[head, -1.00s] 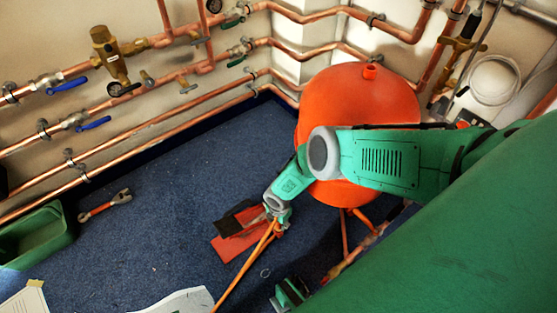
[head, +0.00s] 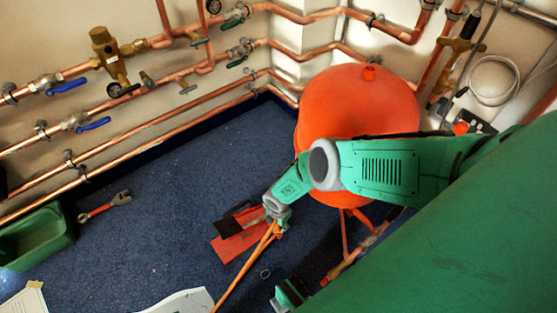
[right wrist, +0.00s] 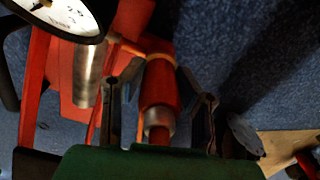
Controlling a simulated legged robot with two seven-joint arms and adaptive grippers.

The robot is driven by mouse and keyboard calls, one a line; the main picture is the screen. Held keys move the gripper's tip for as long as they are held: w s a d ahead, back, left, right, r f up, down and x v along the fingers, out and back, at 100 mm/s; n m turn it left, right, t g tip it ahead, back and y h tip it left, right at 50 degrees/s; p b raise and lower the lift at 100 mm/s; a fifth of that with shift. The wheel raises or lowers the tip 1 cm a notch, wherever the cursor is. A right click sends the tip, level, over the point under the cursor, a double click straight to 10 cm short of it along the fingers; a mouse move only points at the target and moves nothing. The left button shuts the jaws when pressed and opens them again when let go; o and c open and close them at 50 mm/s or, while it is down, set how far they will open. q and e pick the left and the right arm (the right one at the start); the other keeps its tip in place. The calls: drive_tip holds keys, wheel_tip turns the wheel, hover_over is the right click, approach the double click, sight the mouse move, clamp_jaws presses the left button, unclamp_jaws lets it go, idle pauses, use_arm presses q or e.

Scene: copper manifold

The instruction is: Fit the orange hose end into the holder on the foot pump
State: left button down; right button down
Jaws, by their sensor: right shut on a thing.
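The red foot pump (head: 243,246) lies on the blue carpet in the middle of the head view. My right gripper (head: 274,220) is over the pump's right side, shut on the orange hose end. The orange hose (head: 241,276) runs from it toward the bottom of the head view. In the right wrist view the orange hose end (right wrist: 159,85) sits between the two dark fingers (right wrist: 160,95), with a metallic collar at its lower end. The pump's silver cylinder (right wrist: 88,75) and a white gauge (right wrist: 62,14) are left of it. I cannot make out the holder. My left gripper is not recognisable.
An orange tank (head: 355,105) stands behind my right arm. Copper pipes (head: 110,97) with valves line the walls. A green tub (head: 38,237) and a red-handled wrench (head: 105,205) are at the left. The carpet between wrench and pump is clear.

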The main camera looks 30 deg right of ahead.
drive_tip(key=shift+f, duration=0.15)
idle(0.3)
drive_tip(key=c, duration=1.1)
unclamp_jaws()
drive_tip(key=shift+c, duration=0.2)
drive_tip(key=shift+w+a+r, duration=0.1)
drive_tip(key=shift+w+r, duration=0.05)
drive_tip(key=shift+r, duration=0.5)
wheel_tip(320, 180, up, 10)
drive_tip(key=shift+r, duration=0.25)
